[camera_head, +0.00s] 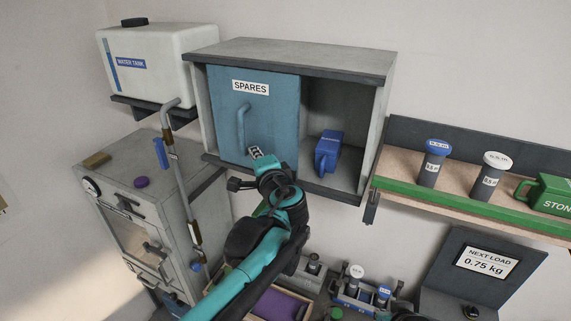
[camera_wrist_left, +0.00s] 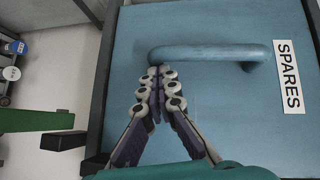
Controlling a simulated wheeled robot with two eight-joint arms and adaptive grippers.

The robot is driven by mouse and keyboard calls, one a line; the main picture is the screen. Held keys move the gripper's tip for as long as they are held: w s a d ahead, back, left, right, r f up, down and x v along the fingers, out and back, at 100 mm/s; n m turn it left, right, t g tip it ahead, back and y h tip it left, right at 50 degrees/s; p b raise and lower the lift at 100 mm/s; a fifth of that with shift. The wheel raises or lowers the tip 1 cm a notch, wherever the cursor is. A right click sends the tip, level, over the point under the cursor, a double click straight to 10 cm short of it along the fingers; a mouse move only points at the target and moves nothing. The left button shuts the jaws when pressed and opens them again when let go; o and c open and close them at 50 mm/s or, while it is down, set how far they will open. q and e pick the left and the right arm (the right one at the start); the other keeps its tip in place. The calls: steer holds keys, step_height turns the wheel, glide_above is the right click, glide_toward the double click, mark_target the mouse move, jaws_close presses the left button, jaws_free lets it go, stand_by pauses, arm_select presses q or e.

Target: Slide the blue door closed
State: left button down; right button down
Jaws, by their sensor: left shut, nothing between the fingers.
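The blue door (camera_head: 270,120), labelled SPARES, covers the left part of a grey cabinet (camera_head: 385,90). The right part of the cabinet is open. The door's vertical blue handle (camera_head: 242,128) also shows in the left wrist view (camera_wrist_left: 210,54), lying sideways there. My left gripper (camera_head: 255,153) is shut and empty, in front of the door by the handle's lower end. In the left wrist view its fingertips (camera_wrist_left: 156,84) are close beside that end; I cannot tell whether they touch. My right gripper is not in view.
A blue object (camera_head: 328,152) stands in the open right part of the cabinet. A water tank (camera_head: 160,60) and a pipe (camera_head: 180,170) are to the left. A shelf (camera_head: 400,187) with weights and a green mug-like item (camera_head: 548,193) is to the right.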

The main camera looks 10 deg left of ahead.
arm_select(q)
steer(key=a, duration=0.2)
steer(key=w+a, duration=0.1)
steer(key=a, duration=0.1)
steer(key=w+a, duration=0.1)
steer(key=a, duration=0.2)
steer(key=shift+w, duration=0.2)
steer(key=shift+d+r, duration=0.1)
steer(key=shift+d, duration=0.1)
